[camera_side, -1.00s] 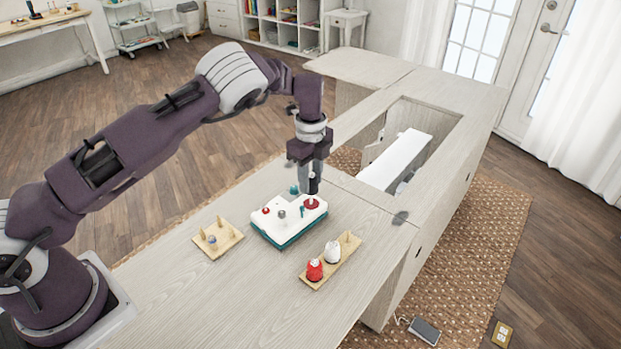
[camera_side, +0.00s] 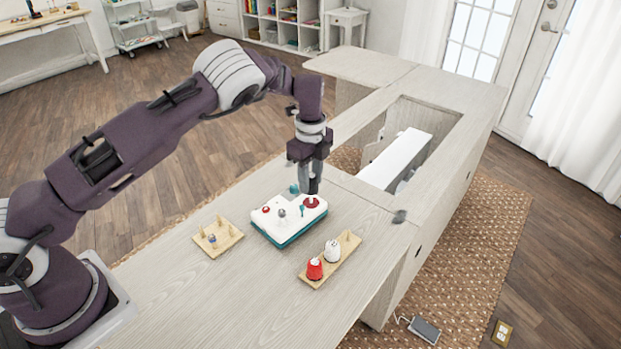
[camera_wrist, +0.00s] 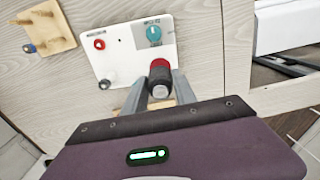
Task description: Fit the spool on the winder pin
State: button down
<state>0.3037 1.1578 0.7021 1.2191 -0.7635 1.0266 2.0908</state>
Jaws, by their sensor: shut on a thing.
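My gripper (camera_side: 312,180) points down over the far right part of the white and teal winder unit (camera_side: 277,226). Its fingers are shut on a dark spool (camera_wrist: 160,84), which shows a grey end in the wrist view. The spool stands upright just above or at the red disc (camera_side: 311,203) on the unit; the disc also shows behind the spool in the wrist view (camera_wrist: 160,64). The winder pin is hidden by the spool, and I cannot tell whether the spool is around it.
The unit also carries a small red knob (camera_wrist: 99,44), a grey post (camera_wrist: 105,84) and a teal dial (camera_wrist: 153,33). A wooden peg board (camera_side: 212,247) lies at left. A wooden stand (camera_side: 325,273) with red and white thread cones is in front. The cabinet opening (camera_side: 445,125) lies right.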

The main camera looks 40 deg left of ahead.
jog(key=shift+f, duration=2.1)
dwell(3.2)
jog(key=c, duration=0.9)
grip_release()
notch_tip(320, 180, up, 7)
jog(key=shift+r, duration=0.1)
jog(key=shift+r, duration=0.1)
